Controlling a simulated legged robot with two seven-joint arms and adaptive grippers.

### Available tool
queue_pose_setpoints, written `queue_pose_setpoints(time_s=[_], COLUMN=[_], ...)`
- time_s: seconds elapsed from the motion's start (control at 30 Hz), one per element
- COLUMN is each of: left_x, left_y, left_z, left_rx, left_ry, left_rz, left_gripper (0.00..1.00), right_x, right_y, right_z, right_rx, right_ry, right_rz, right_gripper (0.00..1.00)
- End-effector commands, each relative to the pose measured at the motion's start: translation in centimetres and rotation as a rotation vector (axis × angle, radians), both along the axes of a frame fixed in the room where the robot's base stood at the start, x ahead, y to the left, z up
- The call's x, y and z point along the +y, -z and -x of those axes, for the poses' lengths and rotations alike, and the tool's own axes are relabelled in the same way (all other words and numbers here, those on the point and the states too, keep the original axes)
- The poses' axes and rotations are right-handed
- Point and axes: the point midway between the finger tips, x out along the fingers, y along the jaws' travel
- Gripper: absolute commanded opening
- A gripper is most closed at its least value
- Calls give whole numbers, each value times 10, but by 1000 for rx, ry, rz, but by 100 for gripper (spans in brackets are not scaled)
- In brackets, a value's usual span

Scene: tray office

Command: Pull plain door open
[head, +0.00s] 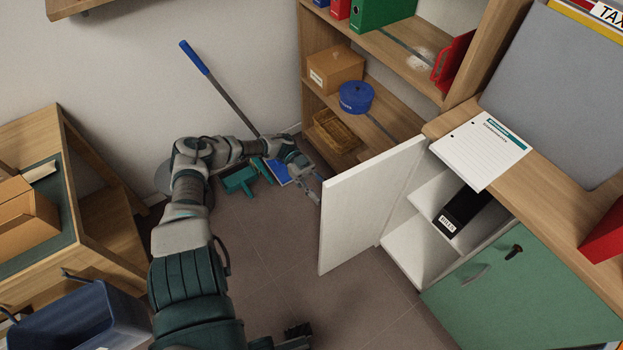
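The plain white door (362,205) of the low cabinet stands swung wide open, showing white shelves inside. My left arm reaches in from the lower left. My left gripper (317,188) is beside the top left corner of the door's free edge, on its outer side. Its fingers look spread with nothing between them; I cannot tell whether one touches the door. A dark part at the bottom edge may belong to my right arm, but I cannot make out its fingers.
The green door (515,290) beside the opening is shut, with a key in it. A broom (222,90), dustpan and brush are behind my gripper. A wooden desk (85,185) is left. Floor before the cabinet is clear.

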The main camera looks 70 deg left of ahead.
Motion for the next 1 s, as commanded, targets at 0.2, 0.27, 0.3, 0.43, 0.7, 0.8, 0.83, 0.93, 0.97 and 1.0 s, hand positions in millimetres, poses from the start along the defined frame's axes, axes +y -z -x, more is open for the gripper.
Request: queue_pose_setpoints(time_s=[0.2, 0.27, 0.3, 0.43, 0.7, 0.8, 0.83, 0.93, 0.97, 1.0], left_x=[51, 61, 66, 79, 86, 86, 86, 86, 86, 86], left_y=[2, 2, 2, 3, 3, 3, 3, 3, 3, 3], left_z=[11, 13, 15, 18, 22, 22, 22, 22, 22, 22], left_rx=[-3, -1, 0, -1, 3, 3, 3, 3, 3, 3], left_ry=[-6, -7, -5, -4, 1, 1, 1, 0, 0, 0], left_rz=[1, 2, 2, 1, 2, 2, 2, 2, 2, 2], left_gripper=[37, 37, 37, 37, 37, 37, 37, 37, 37, 37], right_x=[1, 1, 1, 0, 0, 0, 0, 2, 2, 2], right_y=[0, 0, 0, 0, 0, 0, 0, 1, 1, 1], right_z=[0, 0, 0, 0, 0, 0, 0, -2, -2, -2], right_rx=[2, 2, 2, 2, 2, 2, 2, 6, 6, 7], right_ry=[0, 0, 0, -1, -1, -1, -1, -1, -1, -1], right_rz=[1, 1, 1, -1, -1, -1, -1, 3, 3, 2], right_gripper=[40, 40, 40, 40, 40, 40, 40, 40, 40, 40])
